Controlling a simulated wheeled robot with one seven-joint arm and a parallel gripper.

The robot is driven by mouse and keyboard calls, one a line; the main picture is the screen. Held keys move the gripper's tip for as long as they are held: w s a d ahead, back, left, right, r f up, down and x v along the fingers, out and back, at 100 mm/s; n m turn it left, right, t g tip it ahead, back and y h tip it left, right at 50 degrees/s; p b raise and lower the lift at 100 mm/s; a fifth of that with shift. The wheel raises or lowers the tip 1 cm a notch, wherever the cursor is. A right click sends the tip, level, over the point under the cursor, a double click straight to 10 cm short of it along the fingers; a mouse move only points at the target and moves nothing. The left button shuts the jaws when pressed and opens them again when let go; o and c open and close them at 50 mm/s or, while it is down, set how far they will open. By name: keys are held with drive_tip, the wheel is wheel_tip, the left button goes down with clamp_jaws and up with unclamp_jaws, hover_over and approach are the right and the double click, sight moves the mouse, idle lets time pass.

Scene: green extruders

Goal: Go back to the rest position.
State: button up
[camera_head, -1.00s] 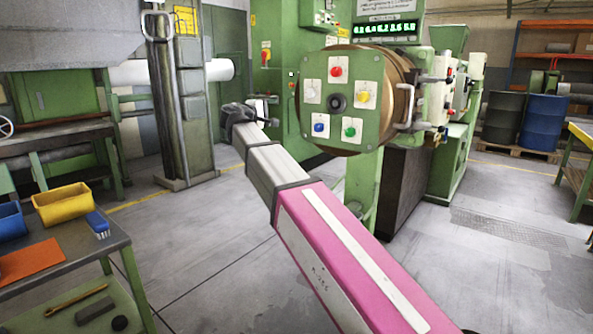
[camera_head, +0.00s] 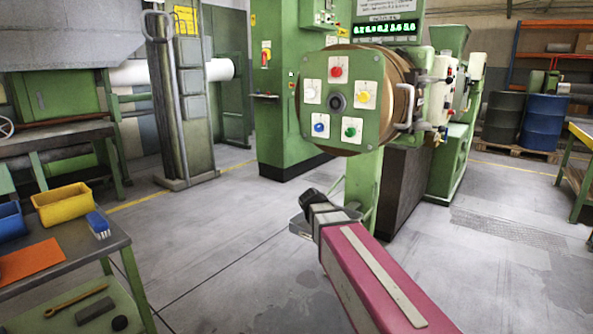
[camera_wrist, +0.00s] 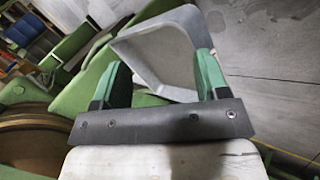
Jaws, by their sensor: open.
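My gripper (camera_wrist: 160,59) shows in the wrist view with its two green fingers standing well apart. It is open. A pale grey tray-like shape shows beyond and between the fingers; I cannot tell what it is or whether it touches them. In the head view my pink and grey arm reaches up from the bottom right, and its end is low over the floor in front of the green machine. The fingers cannot be made out there.
A work table at the left bears a yellow bin (camera_head: 66,205), a blue-and-white brush (camera_head: 98,224) and an orange sheet (camera_head: 28,262). The middle floor is clear.

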drive_tip(key=s+d+f+m+g+y, duration=0.2)
drive_tip(key=s+d+f+y, duration=0.1)
drive_tip(key=s+f, duration=0.5)
drive_tip(key=s+d+f+m+g+y, duration=0.2)
drive_tip(key=s+d+f+m, duration=0.1)
drive_tip(key=s+f, duration=0.5)
drive_tip(key=shift+s+d+f+g+y, duration=0.2)
drive_tip(key=shift+s+g+y, duration=0.15)
drive_tip(key=shift+s, duration=0.2)
idle(0.5)
